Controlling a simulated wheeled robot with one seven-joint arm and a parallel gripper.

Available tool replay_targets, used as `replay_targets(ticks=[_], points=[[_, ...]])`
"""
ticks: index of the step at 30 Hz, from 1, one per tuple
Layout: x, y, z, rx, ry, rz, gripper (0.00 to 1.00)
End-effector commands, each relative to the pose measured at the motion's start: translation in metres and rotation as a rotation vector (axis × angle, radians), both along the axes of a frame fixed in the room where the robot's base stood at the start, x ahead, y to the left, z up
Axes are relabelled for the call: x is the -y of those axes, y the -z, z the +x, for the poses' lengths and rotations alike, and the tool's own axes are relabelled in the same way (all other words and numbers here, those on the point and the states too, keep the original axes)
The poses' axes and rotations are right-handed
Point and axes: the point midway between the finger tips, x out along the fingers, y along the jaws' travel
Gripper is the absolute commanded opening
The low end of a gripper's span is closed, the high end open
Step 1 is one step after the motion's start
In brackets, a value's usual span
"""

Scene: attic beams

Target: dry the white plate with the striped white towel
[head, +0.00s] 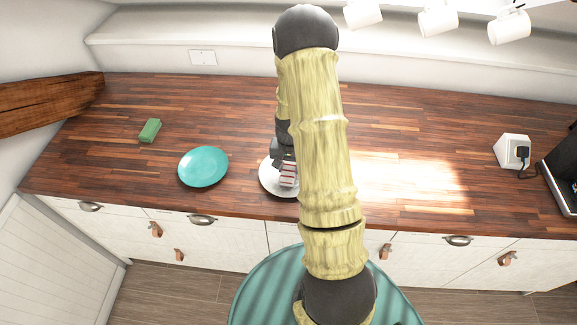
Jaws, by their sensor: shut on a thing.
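The white plate (268,181) lies on the wooden counter near its front edge, partly hidden behind my arm. The striped white towel (288,176), white with red stripes, is a small folded piece over the plate. My gripper (284,163) is shut on the towel and points down at the plate. My arm hides the right part of the plate, and I cannot tell whether the towel touches its surface.
A teal plate (203,167) lies left of the white plate. A green sponge (150,130) is farther back left. A white socket box (513,151) with a black plug and a dark appliance (562,175) stand at the right.

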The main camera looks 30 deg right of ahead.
Motion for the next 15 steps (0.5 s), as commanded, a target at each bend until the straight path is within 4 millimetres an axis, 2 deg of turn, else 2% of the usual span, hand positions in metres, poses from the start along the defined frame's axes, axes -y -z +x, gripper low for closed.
replay_targets(ticks=[8, 15], points=[[0.021, 0.002, -0.007, -0.003, 0.005, -0.002, 0.22], [0.023, 0.003, -0.009, -0.006, 0.004, -0.001, 0.22]])
